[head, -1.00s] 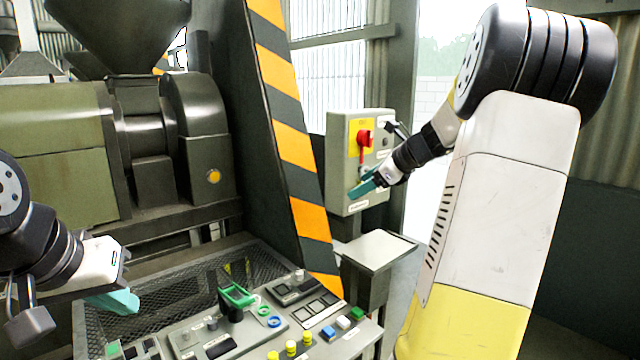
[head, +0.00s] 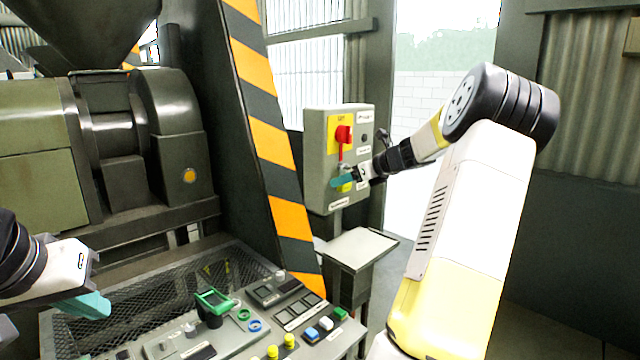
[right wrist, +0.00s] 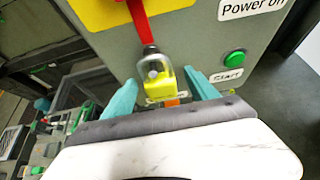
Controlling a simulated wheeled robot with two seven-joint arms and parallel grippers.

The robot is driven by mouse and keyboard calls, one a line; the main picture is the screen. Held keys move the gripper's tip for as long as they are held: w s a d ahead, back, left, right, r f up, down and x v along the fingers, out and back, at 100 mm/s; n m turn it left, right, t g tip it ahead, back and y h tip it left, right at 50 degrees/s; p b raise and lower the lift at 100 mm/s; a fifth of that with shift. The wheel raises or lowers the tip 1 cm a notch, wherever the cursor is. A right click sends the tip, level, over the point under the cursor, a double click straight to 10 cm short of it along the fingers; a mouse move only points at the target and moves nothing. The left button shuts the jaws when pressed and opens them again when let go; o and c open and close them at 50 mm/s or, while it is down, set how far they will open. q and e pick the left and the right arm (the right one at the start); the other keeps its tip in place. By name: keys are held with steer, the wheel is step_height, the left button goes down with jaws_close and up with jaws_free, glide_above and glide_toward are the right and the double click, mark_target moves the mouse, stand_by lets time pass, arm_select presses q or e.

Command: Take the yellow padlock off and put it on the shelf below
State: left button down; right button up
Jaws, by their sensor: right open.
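The yellow padlock (right wrist: 158,84) hangs by its metal shackle at the lower end of the red switch handle (right wrist: 142,22) on the grey control box; the handle also shows in the head view (head: 344,134). My right gripper (right wrist: 160,78) is open, with one teal finger on each side of the padlock; I see no clear contact. In the head view the right gripper (head: 345,181) is at the box's lower front and partly hides the padlock. The small grey shelf (head: 362,247) below the box is empty. My left gripper (head: 92,304) is at the lower left, away from the box.
The grey control box (head: 318,160) is left of my right arm. It carries a green start button (right wrist: 234,57). A striped orange and black post (head: 272,150) stands left of it. A button console (head: 250,335) fills the lower middle.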

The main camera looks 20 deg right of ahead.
jaws_close()
stand_by(0.3)
steer(key=s+d, duration=0.3)
steer(key=s, duration=0.5)
steer(key=s+d+r, duration=0.1)
steer(key=s+d, duration=0.3)
steer(key=s, duration=0.4)
steer(key=shift+s+r, duration=0.25)
steer(key=shift+s, duration=0.15)
steer(key=shift+s, duration=0.1)
steer(key=s+d, duration=0.2)
steer(key=s, duration=0.4)
steer(key=shift+s+d, duration=0.35)
steer(key=shift+d, duration=0.05)
stand_by(0.8)
